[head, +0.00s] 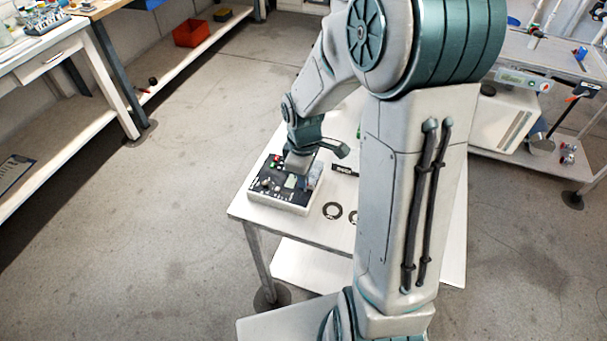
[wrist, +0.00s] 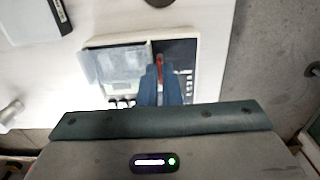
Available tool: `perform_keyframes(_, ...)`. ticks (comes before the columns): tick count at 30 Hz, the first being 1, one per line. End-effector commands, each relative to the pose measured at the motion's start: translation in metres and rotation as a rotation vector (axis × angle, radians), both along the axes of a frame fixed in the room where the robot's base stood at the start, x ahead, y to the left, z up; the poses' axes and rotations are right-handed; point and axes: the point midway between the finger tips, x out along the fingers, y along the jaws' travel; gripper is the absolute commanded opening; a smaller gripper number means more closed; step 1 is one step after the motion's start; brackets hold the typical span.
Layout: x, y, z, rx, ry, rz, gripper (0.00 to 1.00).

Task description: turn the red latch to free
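The reactor box (head: 282,206) is a low white unit with a dark panel of knobs and buttons, on a small white table. In the wrist view, the box (wrist: 192,42) lies under my gripper (wrist: 160,66). The red latch (wrist: 160,64) is a small narrow red piece between or just beyond the tips of my two blue fingers. The fingers are close together with a slim gap; whether they press on the latch is unclear. A clear lid or window (wrist: 120,65) is left of the fingers. In the head view, my gripper (head: 298,163) is over the box, and the latch cannot be made out.
The small table (head: 300,224) has dark rings (head: 333,211) and a black label block (head: 345,169) right of the box. A bench (head: 60,55) stands at left and another bench (head: 540,165) at right. Open grey floor lies between.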

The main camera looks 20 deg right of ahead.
Motion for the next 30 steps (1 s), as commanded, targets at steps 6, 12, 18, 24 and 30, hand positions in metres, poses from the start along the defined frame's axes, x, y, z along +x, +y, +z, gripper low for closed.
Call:
perform_keyframes(6,0.0,-0.001,0.0,-0.001,-0.002,0.011,0.0)
perform_keyframes(12,0.0,-0.001,0.0,-0.001,-0.002,0.011,0.0)
perform_keyframes(18,0.0,-0.001,0.0,-0.001,-0.002,0.011,0.26)
perform_keyframes(24,0.0,0.0,0.0,-0.001,-0.001,0.01,0.26)
perform_keyframes(30,0.001,-0.001,0.017,-0.002,-0.006,0.01,0.26)
